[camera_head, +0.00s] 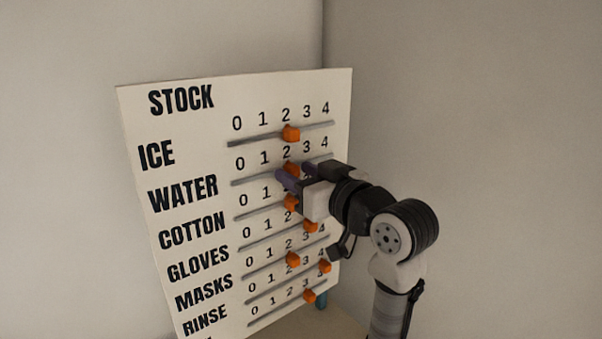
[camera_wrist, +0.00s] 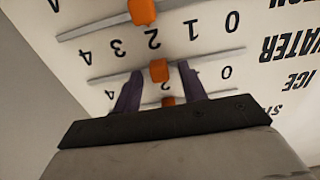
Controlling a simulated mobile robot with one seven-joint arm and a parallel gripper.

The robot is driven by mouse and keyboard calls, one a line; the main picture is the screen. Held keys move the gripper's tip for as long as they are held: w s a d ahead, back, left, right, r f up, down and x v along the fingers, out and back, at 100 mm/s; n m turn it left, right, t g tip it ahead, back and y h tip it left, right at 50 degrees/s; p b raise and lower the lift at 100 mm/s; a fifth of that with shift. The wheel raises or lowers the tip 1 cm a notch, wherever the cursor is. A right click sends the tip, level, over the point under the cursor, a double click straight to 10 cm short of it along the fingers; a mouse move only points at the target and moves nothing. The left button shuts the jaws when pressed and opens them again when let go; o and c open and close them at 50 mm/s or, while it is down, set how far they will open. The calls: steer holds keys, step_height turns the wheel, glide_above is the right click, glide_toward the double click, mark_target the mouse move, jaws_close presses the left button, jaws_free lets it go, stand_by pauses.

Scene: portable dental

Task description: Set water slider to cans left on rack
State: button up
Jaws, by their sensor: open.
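The water slider is an orange knob (camera_head: 291,168) on the second slot of the white stock board (camera_head: 200,128), in the WATER row. It stands at about the 2 mark, and its own number is partly hidden by my gripper. My gripper (camera_head: 299,175) is in front of the board with its two purple fingers open. In the wrist view, which shows the board upside down, the water knob (camera_wrist: 158,70) lies between the fingertips of my gripper (camera_wrist: 159,72), one on each side. I cannot tell whether either finger touches it. No cans or rack show in these views.
The ice knob (camera_head: 291,132) sits just above, near 2. The cotton knob (camera_head: 291,203) sits just below, close to my lower finger. Several more knobs lie further down.

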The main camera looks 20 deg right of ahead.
jaws_close()
steer(key=d, duration=0.1)
steer(key=w+d, duration=0.1)
steer(key=d, duration=0.2)
steer(key=shift+w+d, duration=0.1)
steer(key=shift+w, duration=0.25)
jaws_free()
